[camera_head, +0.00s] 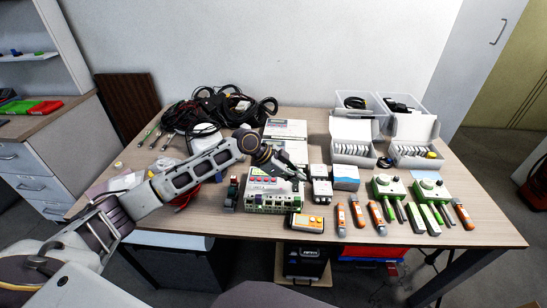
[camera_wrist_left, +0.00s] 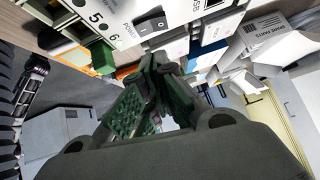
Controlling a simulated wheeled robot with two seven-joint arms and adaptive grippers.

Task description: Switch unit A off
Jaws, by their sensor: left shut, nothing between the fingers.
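A small white box (camera_head: 321,188) stands near the table's middle, beside the green-and-white terminal unit (camera_head: 268,192). No letter marking unit A is readable. In the left wrist view a white panel marked POWER carries a black rocker switch (camera_wrist_left: 152,22); its position is hard to tell. My left gripper (camera_head: 301,176) reaches in from the left, over the right end of the terminal unit and close to the small white box. It is shut and empty, with its dark green fingers (camera_wrist_left: 160,68) just below the switch in the wrist view. Contact cannot be told. My right gripper is out of view.
A blue-and-white box (camera_head: 346,178) stands right of the small white box. An orange handheld device (camera_head: 307,222) and several orange testers (camera_head: 376,218) lie in front. Two green-topped units (camera_head: 388,187) are at right. Open white cartons (camera_head: 353,153) and tangled black cables (camera_head: 205,113) lie behind.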

